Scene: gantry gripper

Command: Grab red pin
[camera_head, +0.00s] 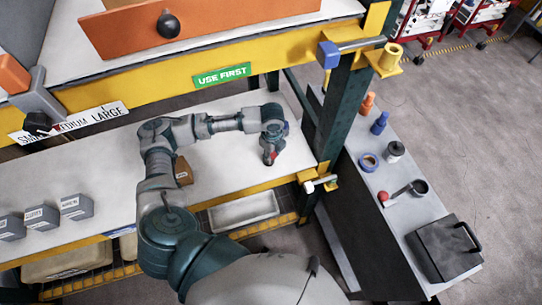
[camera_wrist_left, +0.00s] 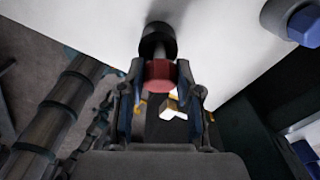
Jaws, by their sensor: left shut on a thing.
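The red pin shows in the left wrist view as a red hexagonal head (camera_wrist_left: 158,70) with a grey shaft and a black collar beyond it. My left gripper (camera_wrist_left: 160,76) is shut on the red head, with one finger on each side. In the head view my left gripper (camera_head: 270,148) is over the right part of the white shelf, and a small red part of the pin (camera_head: 272,156) shows at it. The rest of the pin is hidden there. My right gripper is in neither view.
The white shelf (camera_head: 235,110) has a yellow front edge and a dark post (camera_head: 340,115) at its right. A blue part (camera_wrist_left: 305,27) is near the pin. Grey labelled boxes (camera_head: 76,206) stand left. A side bench holds a dark case (camera_head: 440,248) and small parts.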

